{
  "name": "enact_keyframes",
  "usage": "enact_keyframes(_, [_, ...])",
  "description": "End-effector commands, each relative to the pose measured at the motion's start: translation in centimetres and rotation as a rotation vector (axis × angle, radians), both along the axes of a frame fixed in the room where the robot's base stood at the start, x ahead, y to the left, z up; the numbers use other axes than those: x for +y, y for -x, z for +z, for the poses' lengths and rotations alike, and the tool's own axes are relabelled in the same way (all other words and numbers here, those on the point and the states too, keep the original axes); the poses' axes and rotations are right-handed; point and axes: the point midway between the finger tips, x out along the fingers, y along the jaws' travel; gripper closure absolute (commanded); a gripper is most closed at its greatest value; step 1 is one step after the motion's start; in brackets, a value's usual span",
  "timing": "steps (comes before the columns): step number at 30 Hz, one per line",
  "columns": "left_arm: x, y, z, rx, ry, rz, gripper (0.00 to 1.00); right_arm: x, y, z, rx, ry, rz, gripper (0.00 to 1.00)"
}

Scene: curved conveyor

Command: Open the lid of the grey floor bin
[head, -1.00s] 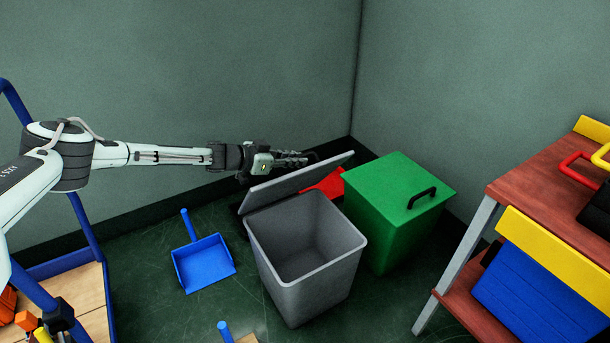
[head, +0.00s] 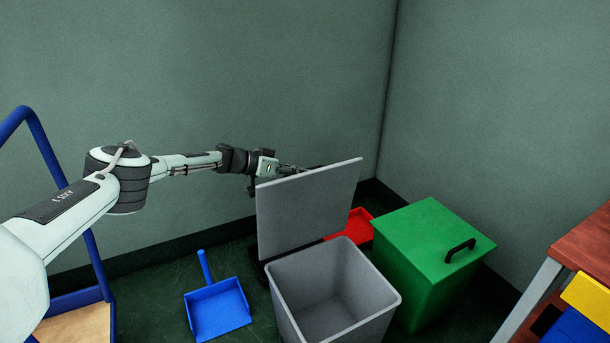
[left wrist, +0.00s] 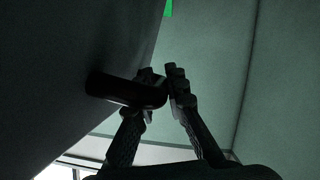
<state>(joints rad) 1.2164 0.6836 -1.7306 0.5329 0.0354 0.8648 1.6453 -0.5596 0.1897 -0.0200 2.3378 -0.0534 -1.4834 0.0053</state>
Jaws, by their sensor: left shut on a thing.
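The grey floor bin (head: 335,303) stands on the dark green floor with its empty inside visible. Its grey lid (head: 309,207) stands raised, nearly upright, along the bin's back edge. My left gripper (head: 288,170) reaches in from the left, behind the lid's upper part, and its fingertips are mostly hidden there. In the left wrist view the left gripper (left wrist: 160,88) is shut on the lid's dark handle (left wrist: 122,90), which juts from the lid's grey face (left wrist: 75,65). My right gripper is not in view.
A green bin (head: 420,262) with a black-handled closed lid stands just right of the grey bin. A blue dustpan (head: 218,309) lies on the floor to the left. A red object (head: 355,226) lies behind the bins. A wooden-topped table (head: 588,240) is at the right.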

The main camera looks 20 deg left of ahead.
Motion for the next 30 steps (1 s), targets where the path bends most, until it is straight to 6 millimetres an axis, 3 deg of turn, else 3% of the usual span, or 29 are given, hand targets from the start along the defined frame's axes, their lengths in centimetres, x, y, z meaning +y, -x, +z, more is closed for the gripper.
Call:
enact_keyframes(9, [0.0,-0.1,0.2,-0.004,0.001,0.002,1.0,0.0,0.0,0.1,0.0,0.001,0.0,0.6])
enact_keyframes(10, [0.0,-0.1,0.2,-0.004,0.001,0.002,0.84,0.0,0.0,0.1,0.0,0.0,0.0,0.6])
enact_keyframes(12, [0.0,-0.1,0.2,-0.004,0.001,0.002,0.78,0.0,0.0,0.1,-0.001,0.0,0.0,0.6])
enact_keyframes(23, [0.5,0.3,0.3,-0.002,0.0,0.002,0.78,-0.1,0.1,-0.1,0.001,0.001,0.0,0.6])
enact_keyframes(30, [3.2,3.0,1.9,-0.005,0.001,0.004,0.78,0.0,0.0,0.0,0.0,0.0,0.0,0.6])
